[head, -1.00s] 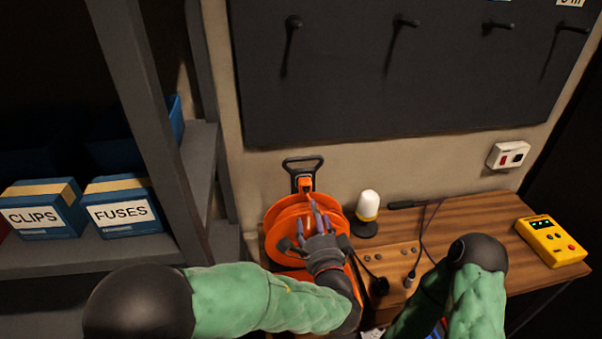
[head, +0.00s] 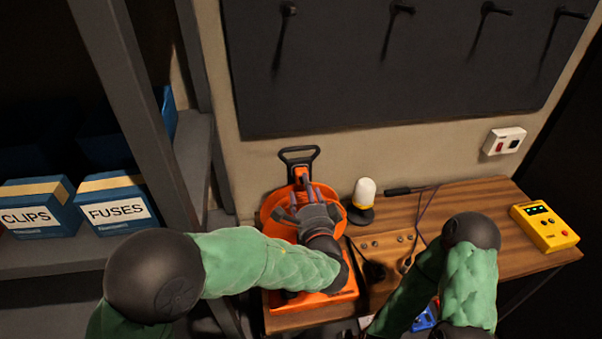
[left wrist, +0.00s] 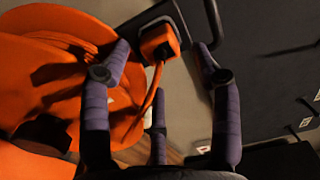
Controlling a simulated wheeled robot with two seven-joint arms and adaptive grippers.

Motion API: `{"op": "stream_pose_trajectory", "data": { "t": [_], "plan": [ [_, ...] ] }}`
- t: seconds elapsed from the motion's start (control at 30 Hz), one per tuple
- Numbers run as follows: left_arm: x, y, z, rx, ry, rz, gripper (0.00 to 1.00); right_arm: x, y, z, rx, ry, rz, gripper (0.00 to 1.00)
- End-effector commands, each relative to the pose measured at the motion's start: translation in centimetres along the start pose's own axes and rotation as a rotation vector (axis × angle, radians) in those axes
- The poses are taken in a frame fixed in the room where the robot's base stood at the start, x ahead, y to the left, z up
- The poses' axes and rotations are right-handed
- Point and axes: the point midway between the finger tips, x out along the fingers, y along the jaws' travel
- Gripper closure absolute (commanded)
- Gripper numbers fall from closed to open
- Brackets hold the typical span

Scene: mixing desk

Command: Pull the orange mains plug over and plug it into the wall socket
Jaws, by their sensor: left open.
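The orange mains plug (head: 299,175) sits at the top of the orange cable reel (head: 270,208), just below its black handle. In the left wrist view the plug (left wrist: 160,42) hangs from a black holder, with an orange cord running down from it. My left gripper (head: 306,187) is open, its fingers pointing up at the plug. The left wrist view shows the open fingers (left wrist: 163,52) on either side of the plug, apart from it. The white wall socket (head: 504,141) is on the wall at the right. My right gripper is out of view; only its arm shows.
A white-topped lamp (head: 363,194) stands right of the reel on the wooden desk (head: 480,200). A yellow meter (head: 545,227) lies at the desk's right. A black cable with connectors lies in the middle. A shelf with blue boxes (head: 117,204) is at the left.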

Motion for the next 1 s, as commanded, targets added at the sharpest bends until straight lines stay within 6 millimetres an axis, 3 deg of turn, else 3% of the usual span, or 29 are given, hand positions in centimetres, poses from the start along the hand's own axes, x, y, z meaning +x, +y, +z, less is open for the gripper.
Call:
{"op": "stream_pose_trajectory", "data": {
  "t": [0.07,0.2,0.4,1.0],
  "plan": [
    [1.1,-0.1,0.1,0.001,-0.002,0.001,0.37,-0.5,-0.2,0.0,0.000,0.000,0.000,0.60],
    [2.7,0.4,0.1,-0.002,-0.003,-0.001,0.37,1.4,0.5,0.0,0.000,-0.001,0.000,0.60],
    [4.3,0.2,0.0,-0.001,-0.001,-0.001,0.37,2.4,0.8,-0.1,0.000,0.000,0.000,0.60],
    [4.8,0.0,0.0,0.000,0.000,0.000,0.37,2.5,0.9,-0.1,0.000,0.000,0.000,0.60]
  ]
}}
